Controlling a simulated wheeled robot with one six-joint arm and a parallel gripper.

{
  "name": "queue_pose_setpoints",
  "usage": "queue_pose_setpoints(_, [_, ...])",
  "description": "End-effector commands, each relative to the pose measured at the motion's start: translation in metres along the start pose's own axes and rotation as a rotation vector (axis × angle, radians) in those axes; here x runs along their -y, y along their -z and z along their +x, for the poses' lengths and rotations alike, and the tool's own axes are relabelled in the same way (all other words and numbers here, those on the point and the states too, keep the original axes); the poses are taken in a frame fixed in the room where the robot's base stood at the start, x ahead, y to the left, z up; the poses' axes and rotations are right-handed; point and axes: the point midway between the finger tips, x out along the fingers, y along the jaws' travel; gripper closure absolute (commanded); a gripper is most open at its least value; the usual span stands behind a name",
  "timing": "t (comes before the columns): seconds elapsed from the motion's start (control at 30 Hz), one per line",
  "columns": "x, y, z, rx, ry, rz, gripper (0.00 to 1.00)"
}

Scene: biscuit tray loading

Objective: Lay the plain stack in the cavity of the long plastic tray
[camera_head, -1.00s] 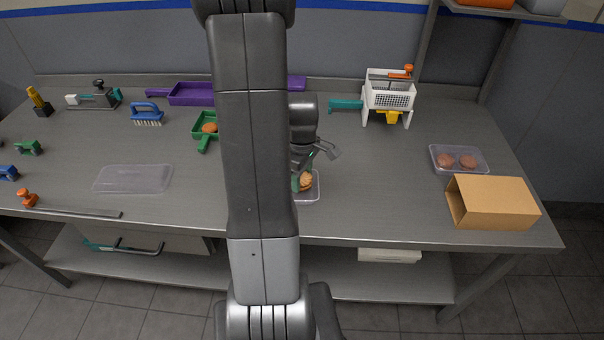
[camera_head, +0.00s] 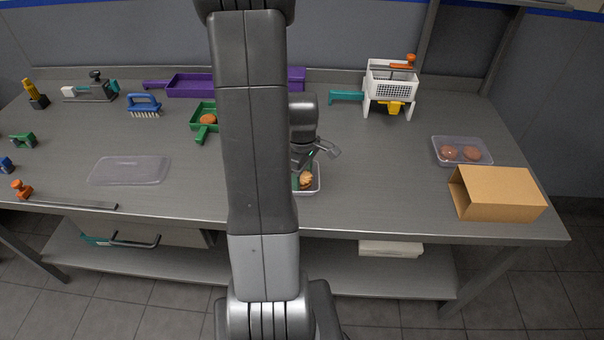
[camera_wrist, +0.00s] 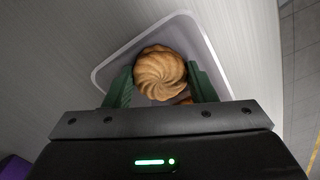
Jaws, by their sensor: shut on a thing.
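My gripper (camera_wrist: 160,84) has its green fingers shut on a stack of biscuits, one finger on each side. The top biscuit (camera_wrist: 160,72) is round and golden brown with a swirled surface. A sliver of another biscuit (camera_wrist: 184,101) shows at its lower edge. The stack (camera_head: 306,180) is over or inside a clear plastic tray (camera_head: 318,184). In the wrist view the tray rim (camera_wrist: 98,74) surrounds the stack on the far sides. My arm hides the tray's left part in the head view. I cannot tell whether the stack touches the tray floor.
A clear tray with two round biscuits (camera_head: 435,153) and an open cardboard box (camera_head: 503,193) stand at the right. A white rack (camera_head: 390,85) stands behind. A flat clear lid or tray (camera_head: 128,171), a green scoop (camera_head: 205,131) and a blue brush (camera_head: 145,104) lie left.

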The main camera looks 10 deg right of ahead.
Motion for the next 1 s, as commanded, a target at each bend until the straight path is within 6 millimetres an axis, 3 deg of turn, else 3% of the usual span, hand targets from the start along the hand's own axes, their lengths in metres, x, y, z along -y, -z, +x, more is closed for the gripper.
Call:
queue_pose_setpoints(0.17, [0.000, 0.000, 0.004, 0.000, 0.000, 0.000, 0.58])
queue_pose_setpoints(0.2, [0.000, 0.000, 0.004, 0.000, 0.000, 0.000, 0.45])
queue_pose_setpoints(0.23, [0.000, 0.000, 0.004, 0.000, 0.000, 0.000, 0.42])
queue_pose_setpoints(0.57, [0.000, 0.000, 0.002, 0.000, 0.000, 0.000, 0.42])
queue_pose_setpoints(1.0, [0.000, 0.000, -0.019, -0.001, -0.001, 0.000, 0.42])
